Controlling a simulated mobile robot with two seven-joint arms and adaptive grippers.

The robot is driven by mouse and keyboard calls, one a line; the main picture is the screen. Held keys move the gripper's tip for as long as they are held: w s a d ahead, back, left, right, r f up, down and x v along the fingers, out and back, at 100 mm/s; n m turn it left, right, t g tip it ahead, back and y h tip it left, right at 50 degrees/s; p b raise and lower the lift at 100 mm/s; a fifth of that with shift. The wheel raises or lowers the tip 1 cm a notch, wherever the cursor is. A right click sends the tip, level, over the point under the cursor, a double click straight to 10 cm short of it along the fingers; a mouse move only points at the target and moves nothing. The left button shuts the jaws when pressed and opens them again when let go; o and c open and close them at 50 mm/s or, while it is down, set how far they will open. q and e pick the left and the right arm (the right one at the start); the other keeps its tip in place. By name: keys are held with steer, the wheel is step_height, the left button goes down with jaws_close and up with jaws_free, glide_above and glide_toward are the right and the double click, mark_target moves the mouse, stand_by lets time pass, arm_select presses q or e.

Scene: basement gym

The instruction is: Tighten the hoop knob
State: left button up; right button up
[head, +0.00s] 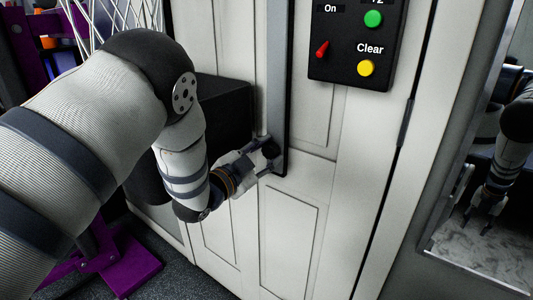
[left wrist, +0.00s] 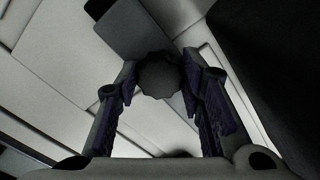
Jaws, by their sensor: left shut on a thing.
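The hoop knob (head: 271,149) is small, dark and round, near the lower end of a grey upright bar (head: 278,80) on the white panelled door. In the left wrist view the knob (left wrist: 160,76) shows a scalloped rim and sits between the fingertips. My left gripper (head: 268,155) reaches it from the left and is shut on it, with one finger on either side. The gripper also shows in the left wrist view (left wrist: 161,84). The hoop itself is not in view. My right gripper is not directly in view.
A black control box (head: 350,70) with a red switch, a green button and a yellow button is up and right of the knob. A black box-like thing (head: 228,105) is behind my left wrist. A mirror (head: 490,170) at right reflects an arm. Purple gym equipment (head: 125,265) stands at left.

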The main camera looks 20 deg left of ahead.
arm_select(q)
steer(key=shift+f+m, duration=0.1)
steer(key=shift+m, duration=0.4)
stand_by(0.3)
steer(key=o, duration=1.2)
steer(key=shift+c, duration=0.2)
steer(key=shift+s, duration=0.1)
steer(key=v, duration=1.2)
